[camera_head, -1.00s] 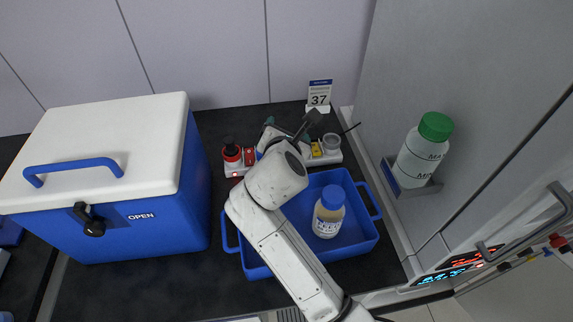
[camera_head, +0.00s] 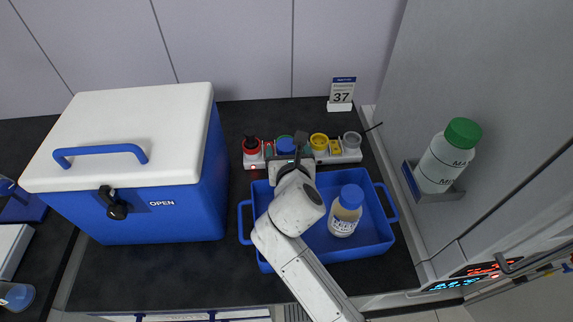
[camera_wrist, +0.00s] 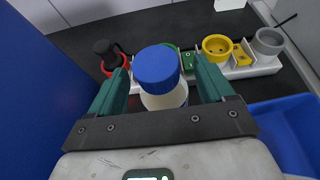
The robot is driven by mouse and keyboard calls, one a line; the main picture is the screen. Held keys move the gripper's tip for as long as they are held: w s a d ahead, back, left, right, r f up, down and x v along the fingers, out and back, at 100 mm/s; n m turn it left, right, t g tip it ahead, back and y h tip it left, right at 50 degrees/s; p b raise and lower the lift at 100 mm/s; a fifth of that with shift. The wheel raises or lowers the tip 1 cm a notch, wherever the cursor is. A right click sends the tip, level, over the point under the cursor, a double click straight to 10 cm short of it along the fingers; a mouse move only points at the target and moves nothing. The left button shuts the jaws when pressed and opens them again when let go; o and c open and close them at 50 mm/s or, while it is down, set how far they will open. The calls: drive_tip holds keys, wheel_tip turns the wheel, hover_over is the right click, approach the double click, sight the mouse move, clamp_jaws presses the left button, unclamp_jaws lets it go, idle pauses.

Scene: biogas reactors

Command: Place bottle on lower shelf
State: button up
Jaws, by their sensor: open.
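A bottle with a blue cap (camera_wrist: 157,68) and pale body stands between the two teal fingers of my gripper (camera_wrist: 159,72) in the wrist view. The fingers are apart, with visible gaps beside the bottle. Its cap (camera_head: 286,144) shows just beyond my gripper (camera_head: 288,155) in the head view; my wrist hides its body. A second blue-capped bottle (camera_head: 345,212), with tan contents and a label, stands in a blue tray (camera_head: 372,243). A green-capped white bottle (camera_head: 444,158) sits in a wall holder (camera_head: 434,195) at right. I cannot make out which surface is the lower shelf.
A white rack (camera_head: 350,157) with red, yellow and grey rings lies along the back. A blue cooler box (camera_head: 150,217) with a white lid (camera_head: 120,120) stands close on the left. A "37" sign (camera_head: 341,93) stands behind. Dark counter (camera_head: 180,275) is clear in front.

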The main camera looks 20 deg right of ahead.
drive_tip(key=x, duration=0.4)
drive_tip(key=shift+w+a, duration=0.1)
drive_tip(key=shift+a, duration=0.1)
clamp_jaws()
idle(0.6)
